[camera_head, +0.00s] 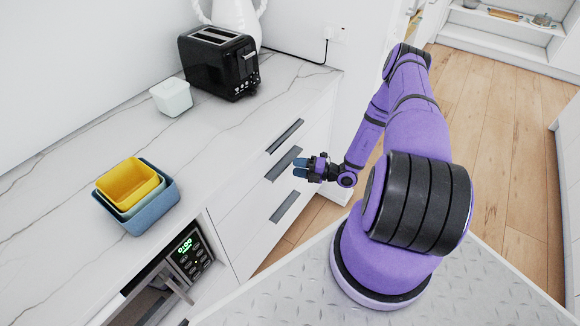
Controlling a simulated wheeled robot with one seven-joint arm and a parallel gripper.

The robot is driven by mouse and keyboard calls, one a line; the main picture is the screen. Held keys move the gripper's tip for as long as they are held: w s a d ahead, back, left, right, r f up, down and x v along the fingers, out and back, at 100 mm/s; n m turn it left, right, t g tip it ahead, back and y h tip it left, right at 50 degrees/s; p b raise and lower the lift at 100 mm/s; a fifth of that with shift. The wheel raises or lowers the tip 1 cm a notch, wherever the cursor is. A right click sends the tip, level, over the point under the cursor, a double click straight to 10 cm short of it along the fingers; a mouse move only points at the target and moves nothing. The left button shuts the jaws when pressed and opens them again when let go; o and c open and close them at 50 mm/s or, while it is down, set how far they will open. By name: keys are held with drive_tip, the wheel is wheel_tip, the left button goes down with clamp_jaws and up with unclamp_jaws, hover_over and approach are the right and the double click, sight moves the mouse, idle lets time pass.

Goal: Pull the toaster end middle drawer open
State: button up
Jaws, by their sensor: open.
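The black toaster (220,62) stands on the far end of the marble counter. Below that end is a white drawer stack with three dark bar handles. The middle drawer's handle (280,166) lies between the top handle (285,136) and the bottom handle (284,206). The drawers look shut. My gripper (298,168) is open and empty, its two blue-grey fingertips pointing left at the far part of the middle handle. They are very close to it; I cannot tell whether they touch it or straddle it.
Nested yellow, pale and blue bins (137,195) and a small pale container (171,97) stand on the counter (215,130). A microwave (188,252) with an open door sits left of the drawers. Bare wooden floor (485,110) lies to the right.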

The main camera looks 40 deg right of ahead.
sight(290, 166)
drive_tip(key=shift+x, duration=1.7)
clamp_jaws()
